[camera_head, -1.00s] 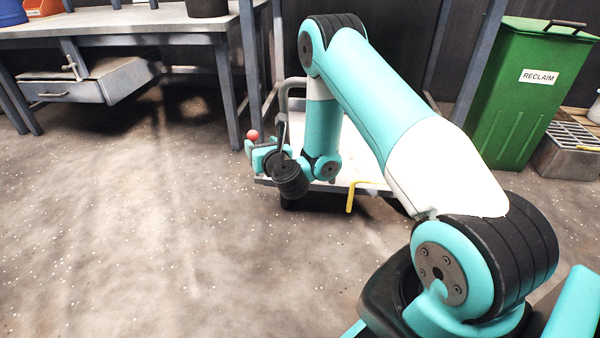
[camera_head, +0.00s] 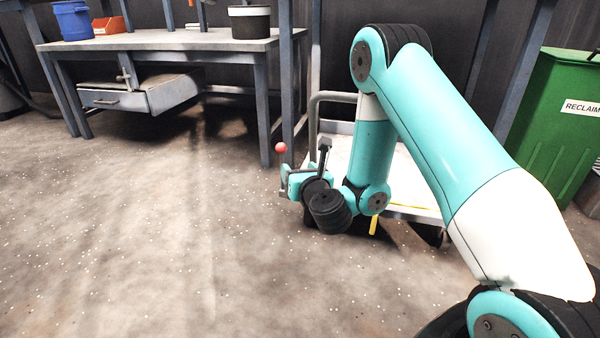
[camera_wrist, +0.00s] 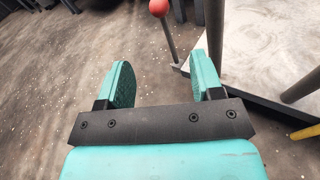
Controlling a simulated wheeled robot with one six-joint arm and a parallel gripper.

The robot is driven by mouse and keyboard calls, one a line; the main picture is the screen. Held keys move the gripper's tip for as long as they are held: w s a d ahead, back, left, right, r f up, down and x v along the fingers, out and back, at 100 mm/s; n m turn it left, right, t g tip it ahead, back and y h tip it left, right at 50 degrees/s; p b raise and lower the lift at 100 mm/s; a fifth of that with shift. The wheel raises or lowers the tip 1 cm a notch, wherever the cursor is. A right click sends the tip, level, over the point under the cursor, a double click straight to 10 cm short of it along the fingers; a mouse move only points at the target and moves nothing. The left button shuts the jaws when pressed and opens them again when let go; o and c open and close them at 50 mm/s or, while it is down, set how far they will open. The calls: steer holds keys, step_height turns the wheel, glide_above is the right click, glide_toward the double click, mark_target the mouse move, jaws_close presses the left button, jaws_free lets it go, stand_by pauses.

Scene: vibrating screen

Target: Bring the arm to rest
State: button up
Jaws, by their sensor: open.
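My arm, teal, white and black, reaches forward and folds down in the head view. At its end is my gripper (camera_head: 288,180), close to the near left corner of a low cart. In the wrist view my gripper (camera_wrist: 163,80) shows two teal fingers spread apart with nothing between them. Beyond the fingers are the floor and a red ball knob (camera_wrist: 158,7) on a thin rod. The knob also shows in the head view (camera_head: 281,148), just above the gripper. I cannot tell how far the gripper is from the rod.
The low cart (camera_head: 408,180) has a pale deck, a grey handle and a yellow part. A workbench (camera_head: 165,42) at the back holds a blue bucket (camera_head: 74,20), an orange bin (camera_head: 110,26) and a dark pot (camera_head: 250,22). A green RECLAIM bin (camera_head: 555,120) stands right. The left floor is clear.

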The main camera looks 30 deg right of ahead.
stand_by(0.3)
steer(key=a+r+n+y+p, duration=0.65)
steer(key=a+r+n, duration=0.35)
steer(key=r, duration=0.3)
steer(key=s+a+r+n+g+y+p, duration=0.3)
steer(key=s+a+r+n+g+p, duration=0.15)
steer(key=r+n, duration=0.3)
steer(key=s+a+r+n+g+y+p, duration=0.35)
steer(key=s+a+r+n, duration=0.2)
steer(key=n, duration=0.35)
steer(key=s+d+r+n+g+h+p, duration=0.35)
steer(key=s+r+n+p, duration=0.4)
steer(key=s+n, duration=0.3)
steer(key=s+d+r+n+g+h+p, duration=0.35)
steer(key=s+r+n+g+p, duration=0.2)
steer(key=s+r+n, duration=0.5)
step_height(320, 180, up, 33)
steer(key=s+a+m+p, duration=0.1)
steer(key=p, duration=3.5)
steer(key=shift+s+r+m+t+p, duration=0.2)
steer(key=shift+s+m+t+p, duration=0.05)
steer(key=shift+m+t+p, duration=0.1)
